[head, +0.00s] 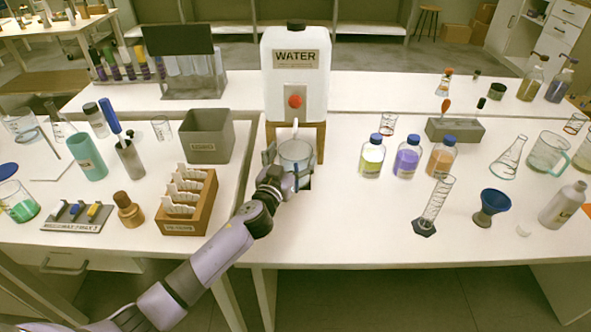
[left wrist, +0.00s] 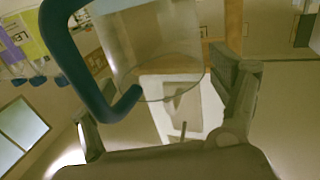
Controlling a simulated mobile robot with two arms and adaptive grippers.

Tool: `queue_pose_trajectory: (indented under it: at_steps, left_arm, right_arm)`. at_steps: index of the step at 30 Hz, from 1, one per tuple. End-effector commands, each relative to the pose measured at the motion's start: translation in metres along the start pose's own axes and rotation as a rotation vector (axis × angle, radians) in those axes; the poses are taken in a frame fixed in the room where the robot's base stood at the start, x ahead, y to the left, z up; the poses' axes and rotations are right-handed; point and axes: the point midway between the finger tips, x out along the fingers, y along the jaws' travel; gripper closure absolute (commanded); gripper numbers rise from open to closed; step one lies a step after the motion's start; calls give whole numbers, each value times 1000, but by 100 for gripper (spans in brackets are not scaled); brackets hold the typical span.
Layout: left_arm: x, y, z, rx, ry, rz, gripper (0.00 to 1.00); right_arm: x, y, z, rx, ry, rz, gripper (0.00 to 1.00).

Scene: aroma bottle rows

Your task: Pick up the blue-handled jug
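The clear glass jug (head: 295,152) stands upright below the tap of the water container, with its blue handle (head: 296,176) turned toward the front. My left gripper (head: 288,168) is at the jug from the front left, with its fingers spread at either side of it. In the left wrist view, the blue handle (left wrist: 72,70) looms large at the left, near one finger, and the glass jug body (left wrist: 160,55) lies between the fingers. The fingers look wide apart, and I see no clear grip. My right gripper is not in view.
The white water container (head: 296,88) stands on a wooden stand (head: 318,140) right behind the jug. A wooden card box (head: 206,210) and a grey bin (head: 208,135) are to the left. Several blue-capped bottles (head: 372,157) stand to the right. The table front (head: 340,235) is clear.

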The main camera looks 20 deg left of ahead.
Motion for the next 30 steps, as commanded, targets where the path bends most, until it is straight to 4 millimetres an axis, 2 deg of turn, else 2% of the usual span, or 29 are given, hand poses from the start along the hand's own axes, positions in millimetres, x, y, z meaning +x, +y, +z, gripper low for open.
queue_pose_trajectory:
  at_steps: [2, 30]
  left_arm:
    - [0, 0, 0, 0, 0, 0, 25]
    - [0, 0, 0, -1, 0, 0, 87]
  right_arm:
    - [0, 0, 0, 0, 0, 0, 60]
    - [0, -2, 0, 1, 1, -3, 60]
